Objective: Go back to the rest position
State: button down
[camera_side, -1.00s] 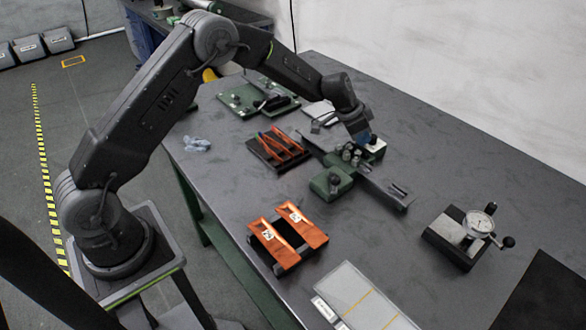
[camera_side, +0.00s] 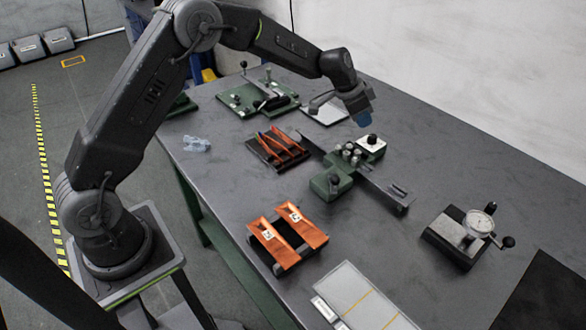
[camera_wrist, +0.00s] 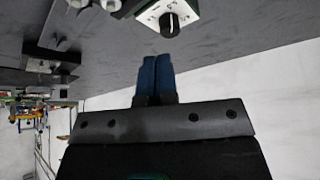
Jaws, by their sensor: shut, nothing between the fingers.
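My gripper (camera_side: 363,119) hangs above the back part of the grey table (camera_side: 450,150), apart from everything below it. Its two blue fingers are shut together with nothing between them, as the wrist view shows (camera_wrist: 158,60). A green fixture with a white plate and black knob (camera_side: 372,143) stands just below and in front of the gripper in the side view. The same white plate and knob (camera_wrist: 167,17) show at the top of the wrist view.
A rack of copper strips (camera_side: 278,148) and two copper pieces on a black stand (camera_side: 288,237) lie left of and in front of the fixture. A green device (camera_side: 257,95) and a pale plate (camera_side: 325,110) are at the back.

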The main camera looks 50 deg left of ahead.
jog(key=shift+r, duration=0.1)
jog(key=s+d+r+n, duration=0.1)
jog(key=s+r+n, duration=0.1)
jog(key=s+r, duration=1.4)
jog(key=s+f+n+y, duration=0.1)
jog(key=s+n, duration=0.1)
jog(key=s, duration=1)
jog(key=s+a+n+y, duration=0.1)
jog(key=s+n, duration=0.1)
jog(key=s, duration=1)
jog(key=shift+f+t+y, duration=0.4)
jog(key=shift+s, duration=0.1)
